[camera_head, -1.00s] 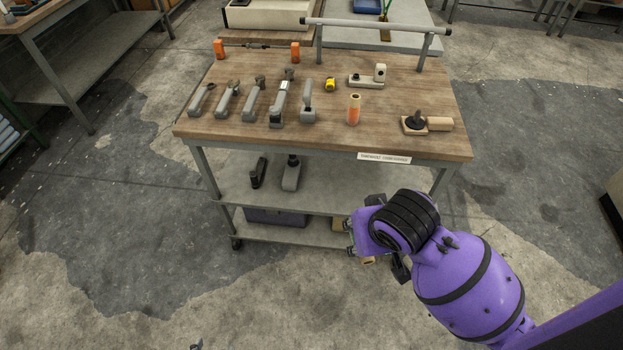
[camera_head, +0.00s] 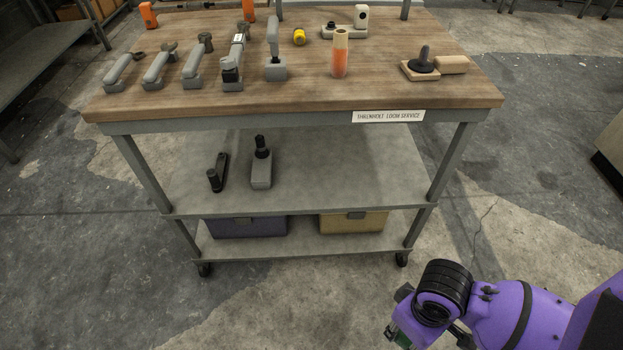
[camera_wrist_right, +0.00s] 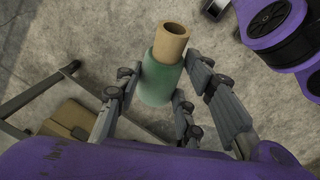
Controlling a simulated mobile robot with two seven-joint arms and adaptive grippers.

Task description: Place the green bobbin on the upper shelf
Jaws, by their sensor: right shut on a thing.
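The green bobbin (camera_wrist_right: 158,81), a green-wound tan tube, is between the fingers of my right gripper (camera_wrist_right: 163,78) in the right wrist view. The gripper is shut on it, and the tan end sticks out past the fingers. In the head view my right gripper (camera_head: 402,330) is at the lower right, in front of and to the right of the cart, with only a bit of green showing. The cart has two shelves under its wooden top. The upper shelf (camera_head: 340,170) is a grey board with free room at its middle and right. My left gripper is not in view.
The lower shelf holds a purple bin (camera_head: 245,227) and a tan bin (camera_head: 353,222). The wooden top (camera_head: 300,92) carries several tools and an orange bobbin (camera_head: 339,55). Cart legs (camera_head: 451,165) flank the shelves.

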